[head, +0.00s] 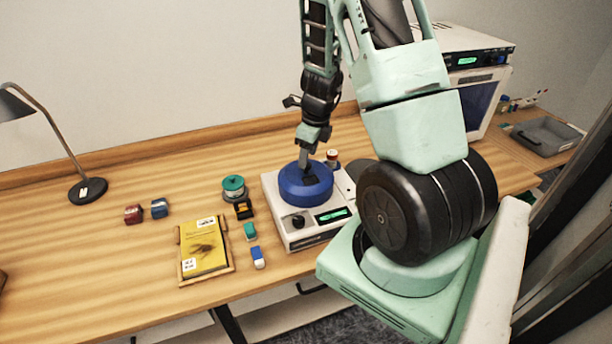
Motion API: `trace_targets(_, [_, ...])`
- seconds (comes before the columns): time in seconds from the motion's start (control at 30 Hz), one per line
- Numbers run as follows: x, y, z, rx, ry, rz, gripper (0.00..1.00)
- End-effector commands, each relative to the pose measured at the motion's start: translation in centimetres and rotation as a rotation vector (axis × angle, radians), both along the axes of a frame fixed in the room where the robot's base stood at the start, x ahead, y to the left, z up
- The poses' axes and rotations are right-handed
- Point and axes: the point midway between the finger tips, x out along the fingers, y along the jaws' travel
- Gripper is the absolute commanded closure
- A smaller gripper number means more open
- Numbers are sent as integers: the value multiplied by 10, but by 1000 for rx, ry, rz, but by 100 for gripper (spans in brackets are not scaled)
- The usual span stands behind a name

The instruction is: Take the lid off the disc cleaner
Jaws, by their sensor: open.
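The disc cleaner (290,227) is a pale box with a black knob and a green-lit display on its front, standing on the wooden table. Its round blue lid (293,192) sits on top, with a dark handle (311,179) at its middle. My gripper (305,163) is open and points down over the lid, close to the handle. I cannot tell from this view whether the fingers are around the handle or touching it. My arm hides part of the space to the right of the cleaner.
A yellow booklet on a wooden tray (181,275), a green-topped round container (233,187) and several small blocks lie left of the cleaner. A red-and-white small item (333,156) stands behind it. A lamp (88,190) is far left. The table between lamp and wall is clear.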

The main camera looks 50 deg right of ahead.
Motion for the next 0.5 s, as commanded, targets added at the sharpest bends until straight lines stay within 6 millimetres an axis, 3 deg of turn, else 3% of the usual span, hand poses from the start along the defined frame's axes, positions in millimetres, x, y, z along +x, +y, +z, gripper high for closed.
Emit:
trace_targets(0.2, [3, -1, -31, 3, 3, -3, 49])
trace_targets(0.5, [5, 0, -38, 1, 0, 0, 49])
